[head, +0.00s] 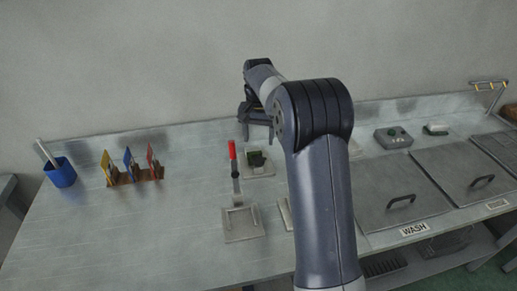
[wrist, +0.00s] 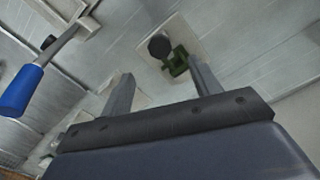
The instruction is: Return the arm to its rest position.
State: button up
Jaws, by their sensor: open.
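My arm rises through the middle of the head view and bends over toward the back of the metal bench (head: 190,235). My gripper (head: 256,118) is raised near the back wall, partly hidden by my own arm. In the wrist view, its two fingers (wrist: 162,88) stand apart with nothing between them. Beyond the fingers, a pale plate (wrist: 185,35) carries a small green part (wrist: 178,62) and a dark round knob (wrist: 160,46). The gripper appears clear of them.
A red-handled tool (head: 232,150) stands near plates left of my arm. A blue-handled tool (wrist: 22,90) shows in the wrist view. A blue cup (head: 61,174) and a card rack (head: 137,175) are left; lidded WASH tanks (head: 385,190) are right. The bench's front left is clear.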

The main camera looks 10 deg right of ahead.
aim_at(258, 159)
notch_tip(258, 159, up, 2)
jog(key=shift+r, duration=0.1)
dwell(0.4)
notch_tip(258, 159, down, 11)
jog(key=shift+p, duration=0.45)
jog(key=shift+r, duration=0.1)
